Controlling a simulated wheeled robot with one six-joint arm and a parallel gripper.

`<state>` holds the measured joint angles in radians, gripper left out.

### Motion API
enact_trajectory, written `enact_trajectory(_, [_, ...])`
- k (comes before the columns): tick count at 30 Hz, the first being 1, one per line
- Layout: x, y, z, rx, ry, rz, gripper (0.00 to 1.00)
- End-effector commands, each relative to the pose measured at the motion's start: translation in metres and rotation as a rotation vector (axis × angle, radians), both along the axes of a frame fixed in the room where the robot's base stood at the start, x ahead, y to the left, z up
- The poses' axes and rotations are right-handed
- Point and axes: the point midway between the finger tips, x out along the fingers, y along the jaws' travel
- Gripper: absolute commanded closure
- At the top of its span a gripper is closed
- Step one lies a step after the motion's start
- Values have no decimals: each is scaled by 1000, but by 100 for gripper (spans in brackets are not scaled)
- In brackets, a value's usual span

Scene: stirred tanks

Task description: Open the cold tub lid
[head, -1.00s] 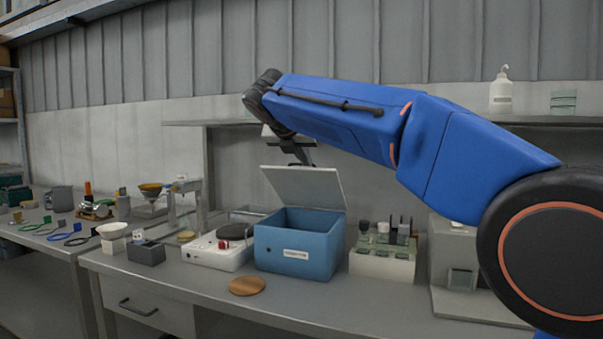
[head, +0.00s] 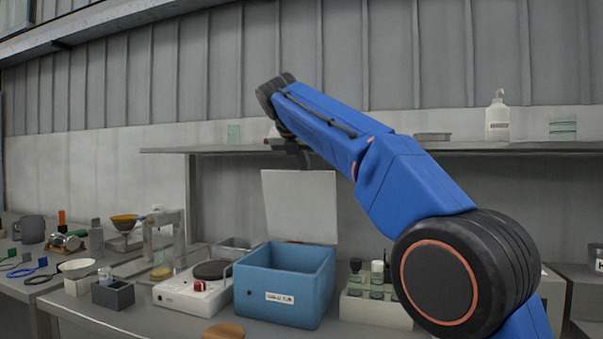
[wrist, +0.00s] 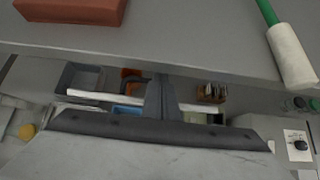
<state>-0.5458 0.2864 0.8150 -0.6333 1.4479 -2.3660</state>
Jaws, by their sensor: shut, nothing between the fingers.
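The cold tub is a blue open-topped box (head: 252,296) with a white label on its front, on the bench in the head view. Its pale grey lid (head: 300,208) stands about upright at the tub's back edge, so the tub's mouth is uncovered. My gripper (head: 304,164) is shut and empty at the lid's top edge. I cannot tell whether it touches the lid. In the wrist view the closed fingers (wrist: 160,88) cross a thin white strip (wrist: 90,96), probably the lid's edge, with a bit of blue tub (wrist: 127,112) beside it.
A hotplate (head: 195,291) stands left of the tub, and a rack of vials (head: 375,307) right of it. A round wooden piece (head: 224,332) lies in front. A wall shelf (head: 470,147) runs behind my arm, with a white bottle (head: 497,120) on it.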

Motion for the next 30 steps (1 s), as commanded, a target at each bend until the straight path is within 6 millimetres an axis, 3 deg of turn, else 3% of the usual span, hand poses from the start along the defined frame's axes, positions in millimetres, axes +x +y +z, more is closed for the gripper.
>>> enact_trajectory(12, [19,-7,2,1,0,0,100])
enact_trajectory(25, [19,-7,2,1,0,-1,100])
enact_trajectory(30, [8,-12,10,1,-1,-3,100])
